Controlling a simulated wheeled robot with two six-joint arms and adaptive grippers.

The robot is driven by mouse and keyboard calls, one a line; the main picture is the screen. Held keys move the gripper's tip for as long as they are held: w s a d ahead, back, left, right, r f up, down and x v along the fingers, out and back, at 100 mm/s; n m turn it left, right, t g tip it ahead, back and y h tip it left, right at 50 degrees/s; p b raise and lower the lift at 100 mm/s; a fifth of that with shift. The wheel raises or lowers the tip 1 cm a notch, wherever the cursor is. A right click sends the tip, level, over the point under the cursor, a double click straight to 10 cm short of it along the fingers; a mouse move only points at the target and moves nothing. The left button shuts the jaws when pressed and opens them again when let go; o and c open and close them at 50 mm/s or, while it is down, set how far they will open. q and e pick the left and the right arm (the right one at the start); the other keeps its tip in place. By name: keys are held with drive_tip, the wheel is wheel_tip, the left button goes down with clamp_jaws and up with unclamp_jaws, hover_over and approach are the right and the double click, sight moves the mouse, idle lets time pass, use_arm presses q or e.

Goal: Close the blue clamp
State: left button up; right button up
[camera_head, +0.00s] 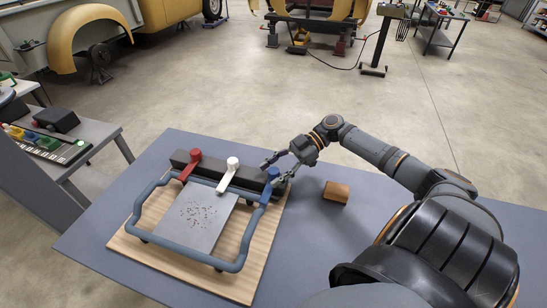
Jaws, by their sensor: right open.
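The blue clamp (267,189) is a short lever with a rounded knob. It stands at the right end of a dark bar (250,178) on a fixture. A white clamp (228,174) and a red clamp (189,166) stand to its left on the same bar. My right gripper (272,171) is open, with its fingers around or just beside the blue clamp's knob. I cannot tell whether they touch it. My left gripper is not in view.
The fixture has a blue-grey tube frame (231,266) around a speckled grey plate (196,232), on a wooden board (150,262). A small brown block (336,192) lies to the right on the grey table (310,235). A side bench (98,131) stands at left.

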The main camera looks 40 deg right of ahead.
drive_tip(key=v, duration=1.2)
